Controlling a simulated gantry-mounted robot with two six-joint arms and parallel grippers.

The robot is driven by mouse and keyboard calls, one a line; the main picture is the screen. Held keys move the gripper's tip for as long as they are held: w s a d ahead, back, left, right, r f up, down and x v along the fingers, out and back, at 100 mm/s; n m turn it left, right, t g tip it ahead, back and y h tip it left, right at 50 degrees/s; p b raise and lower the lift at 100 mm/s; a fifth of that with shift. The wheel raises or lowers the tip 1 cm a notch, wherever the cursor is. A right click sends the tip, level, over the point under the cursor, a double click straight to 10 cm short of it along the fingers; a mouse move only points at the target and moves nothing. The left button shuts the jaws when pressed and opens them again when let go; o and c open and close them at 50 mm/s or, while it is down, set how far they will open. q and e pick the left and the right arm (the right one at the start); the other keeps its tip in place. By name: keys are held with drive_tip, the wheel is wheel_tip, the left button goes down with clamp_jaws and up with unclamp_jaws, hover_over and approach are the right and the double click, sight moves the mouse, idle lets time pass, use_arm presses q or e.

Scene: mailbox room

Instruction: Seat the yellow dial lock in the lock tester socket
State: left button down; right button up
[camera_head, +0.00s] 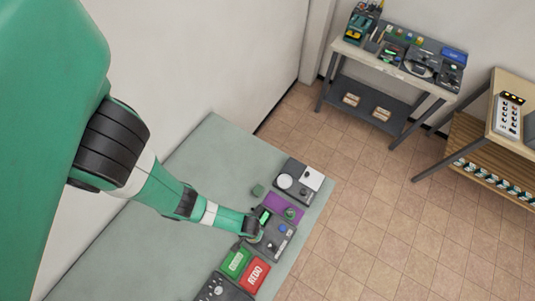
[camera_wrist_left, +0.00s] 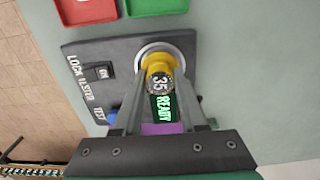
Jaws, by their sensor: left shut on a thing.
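The yellow dial lock (camera_wrist_left: 159,64) shows in the left wrist view, with a dark dial face reading 35. My left gripper (camera_wrist_left: 161,90) is shut on it, one finger on each side. The lock overlaps the silver ring of the round socket (camera_wrist_left: 143,51) on the dark grey lock tester (camera_wrist_left: 93,50). I cannot tell whether the lock is fully down in the socket. A green READY display shows between the fingers. In the head view my left gripper (camera_head: 254,231) is over the tester (camera_head: 281,233) and hides the lock. My right gripper is not in view.
Green (camera_head: 236,262) and red REDO (camera_head: 256,273) trays lie beside the tester. A purple mat (camera_head: 274,201) and a dark device (camera_head: 291,173) lie on its other side. The pale green table (camera_head: 165,245) is largely clear. Two further tables stand across the tiled floor.

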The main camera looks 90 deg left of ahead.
use_arm(q)
drive_tip(key=shift+f+b, duration=0.4)
drive_tip(key=shift+f, duration=0.2)
drive_tip(key=shift+r, duration=0.1)
drive_tip(key=shift+c, duration=0.7)
unclamp_jaws()
wheel_tip(320, 180, up, 6)
drive_tip(key=p, duration=0.6)
